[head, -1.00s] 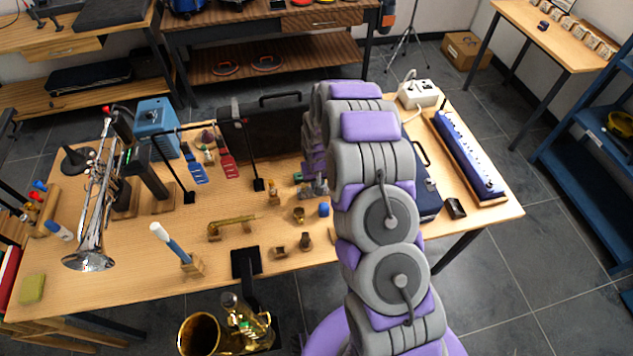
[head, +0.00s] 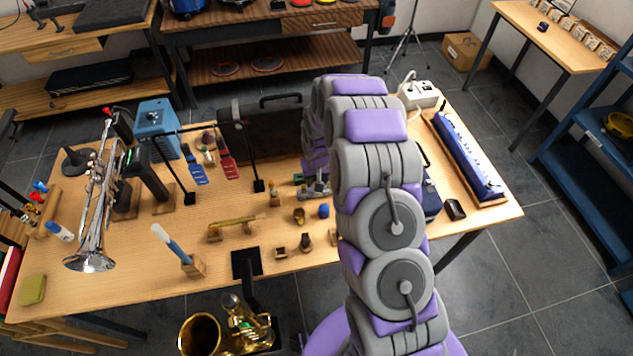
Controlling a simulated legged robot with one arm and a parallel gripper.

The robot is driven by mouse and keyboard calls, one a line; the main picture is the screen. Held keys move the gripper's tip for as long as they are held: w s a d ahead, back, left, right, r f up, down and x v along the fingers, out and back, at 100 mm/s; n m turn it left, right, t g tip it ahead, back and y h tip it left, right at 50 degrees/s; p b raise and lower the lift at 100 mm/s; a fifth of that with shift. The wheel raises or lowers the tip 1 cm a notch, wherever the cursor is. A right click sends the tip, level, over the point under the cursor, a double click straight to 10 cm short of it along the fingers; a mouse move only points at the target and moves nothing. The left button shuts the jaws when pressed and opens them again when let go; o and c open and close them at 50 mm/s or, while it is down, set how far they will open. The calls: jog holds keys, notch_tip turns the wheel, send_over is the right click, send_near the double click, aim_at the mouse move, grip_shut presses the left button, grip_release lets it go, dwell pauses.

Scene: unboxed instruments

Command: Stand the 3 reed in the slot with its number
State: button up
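I cannot make out the 3 reed or any number on a slot in the head view. Several small wooden pieces stand mid-table, among them a small block (head: 280,252), a second one (head: 306,242) and a brass-coloured cup-like piece (head: 299,216); which of them, if any, belongs to the reeds is too small to tell. My arm rises in front of the table and bends down over it. What looks like my gripper (head: 318,187) is a small grey shape beyond the arm, low over the table. Its fingers and anything between them are not clear.
A trumpet (head: 95,205), a blue box (head: 155,118) and a black case (head: 262,130) occupy the table's left and back. A saxophone (head: 225,325) stands at the front edge.

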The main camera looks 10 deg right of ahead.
notch_tip(320, 180, up, 14)
jog(key=s+p, duration=0.1)
jog(key=shift+s+r+p, duration=0.2)
jog(key=shift+s+p, duration=0.15)
jog(key=shift+p, duration=0.05)
dwell(0.3)
jog(key=s+r+g, duration=0.1)
jog(key=s+r, duration=1.2)
jog(key=s, duration=0.3)
jog(key=s+r+g, duration=0.1)
jog(key=s+r, duration=0.2)
jog(key=s, duration=0.9)
jog(key=s+r+g, duration=0.1)
jog(key=s+r, duration=0.1)
jog(key=s, duration=1)
jog(key=shift+r, duration=0.4)
